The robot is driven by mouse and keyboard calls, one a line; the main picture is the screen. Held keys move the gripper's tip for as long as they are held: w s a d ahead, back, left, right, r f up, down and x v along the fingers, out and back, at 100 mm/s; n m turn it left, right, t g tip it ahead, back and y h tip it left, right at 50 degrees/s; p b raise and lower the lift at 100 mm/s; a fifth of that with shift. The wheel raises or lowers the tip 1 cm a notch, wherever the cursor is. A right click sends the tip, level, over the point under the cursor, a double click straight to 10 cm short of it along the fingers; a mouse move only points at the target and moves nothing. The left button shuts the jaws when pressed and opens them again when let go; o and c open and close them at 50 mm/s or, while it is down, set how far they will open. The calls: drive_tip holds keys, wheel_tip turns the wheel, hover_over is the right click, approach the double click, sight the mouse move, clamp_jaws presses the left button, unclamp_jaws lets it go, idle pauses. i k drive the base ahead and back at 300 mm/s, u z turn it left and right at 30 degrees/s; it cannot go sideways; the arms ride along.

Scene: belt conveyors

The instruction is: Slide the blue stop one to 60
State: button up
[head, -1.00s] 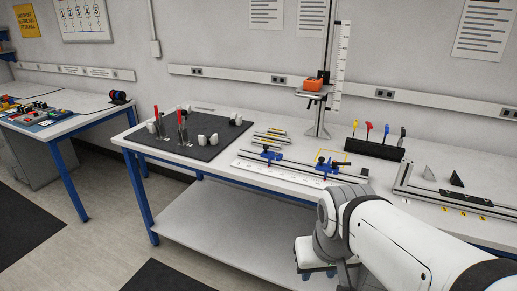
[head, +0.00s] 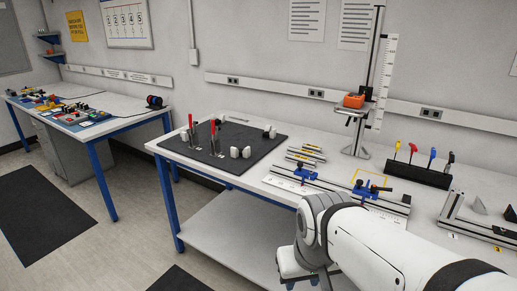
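Two blue stops sit on a metal rail (head: 338,192) with a white scale strip along its front, on the workbench. The left blue stop (head: 304,173) is near the rail's left part. The right blue stop (head: 364,189) has a dark handle and sits further right. The scale's numbers are too small to read. My gripper (head: 302,284) hangs low in front of the bench, below and apart from the rail. Its fingers are cut by the bottom edge and partly hidden, so its opening does not show. My white arm covers part of the bench front.
A black mat (head: 257,143) with red-handled clamps and white knobs lies on the left of the bench. An orange block (head: 354,101) sits on an upright stand behind the rail. A rack of coloured hex keys (head: 420,173) stands right. Open floor (head: 130,232) lies left.

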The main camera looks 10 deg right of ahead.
sight(303, 173)
drive_tip(key=u, duration=0.2)
drive_tip(key=i, duration=1.3)
drive_tip(key=z, duration=0.45)
